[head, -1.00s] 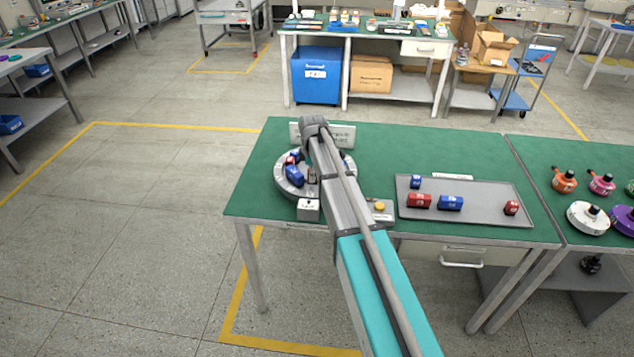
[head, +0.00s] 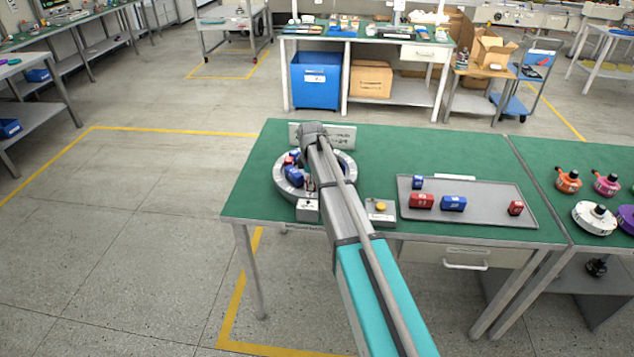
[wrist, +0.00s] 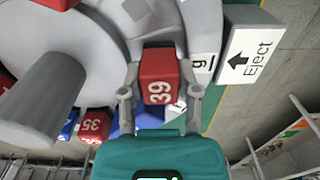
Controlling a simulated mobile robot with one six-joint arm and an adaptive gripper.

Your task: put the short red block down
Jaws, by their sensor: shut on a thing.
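The short red block (wrist: 157,68), marked 39, sits between the two fingers of my gripper (wrist: 160,95) in the wrist view. My gripper is shut on it. The block is over or at the grey ring-shaped motor part (head: 282,183), beside its thick round hub (wrist: 40,97); I cannot tell whether it touches the ring. In the head view my arm hides most of the gripper and the held block.
A blue block (head: 294,174) and red blocks, one marked 35 (wrist: 95,122), are at the ring. An Eject box (wrist: 240,55) stands close by. A yellow-button box (head: 380,208) and a grey tray (head: 480,215) with several blocks lie right.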

